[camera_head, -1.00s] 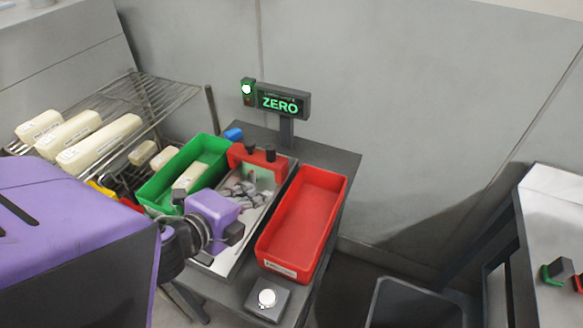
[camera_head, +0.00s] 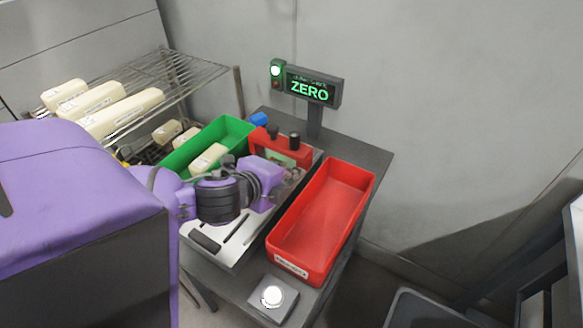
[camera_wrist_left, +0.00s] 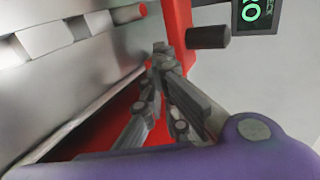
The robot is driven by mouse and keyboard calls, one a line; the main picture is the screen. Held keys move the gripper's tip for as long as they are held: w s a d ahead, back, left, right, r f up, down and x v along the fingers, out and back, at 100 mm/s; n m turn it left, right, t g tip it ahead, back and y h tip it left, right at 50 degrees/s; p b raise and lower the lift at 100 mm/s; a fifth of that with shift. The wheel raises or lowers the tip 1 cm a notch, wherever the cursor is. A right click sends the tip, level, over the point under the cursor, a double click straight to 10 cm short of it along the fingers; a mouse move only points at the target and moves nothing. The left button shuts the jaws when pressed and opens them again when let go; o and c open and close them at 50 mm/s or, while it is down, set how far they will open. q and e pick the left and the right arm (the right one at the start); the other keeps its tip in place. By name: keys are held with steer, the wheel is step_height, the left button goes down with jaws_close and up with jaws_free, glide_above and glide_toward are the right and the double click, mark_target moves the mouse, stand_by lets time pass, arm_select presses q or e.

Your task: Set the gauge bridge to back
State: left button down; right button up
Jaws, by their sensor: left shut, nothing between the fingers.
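The gauge bridge (camera_head: 265,148) is a red block with two black knobs on top. It stands across the far end of the metal plate (camera_head: 218,243), between the green and red bins. Part of it is hidden behind my purple left wrist. My left gripper (camera_head: 294,173) is at the near side of the bridge, by its right end. In the left wrist view the gripper (camera_wrist_left: 160,52) is shut and empty, its tips close beside the red bridge (camera_wrist_left: 177,25); I cannot tell if they touch. A black knob (camera_wrist_left: 208,37) shows there too. My right gripper is not in view.
A display (camera_head: 308,89) reads ZERO, with a green lamp lit. A red bin (camera_head: 274,258) stands right of the plate, a green bin (camera_head: 177,160) left. A round white button (camera_head: 272,295) is at the front. Pale blocks lie on a wire rack (camera_head: 195,75).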

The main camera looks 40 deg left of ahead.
mark_target(300, 155)
arm_select(q)
steer(key=shift+w, duration=0.7)
steer(key=w, duration=0.1)
steer(key=w+p, duration=0.1)
steer(key=w, duration=0.3)
steer(key=shift+a+r+p, duration=0.15)
steer(key=shift+a+p, duration=0.15)
steer(key=shift+w, duration=0.1)
steer(key=shift+f, duration=0.2)
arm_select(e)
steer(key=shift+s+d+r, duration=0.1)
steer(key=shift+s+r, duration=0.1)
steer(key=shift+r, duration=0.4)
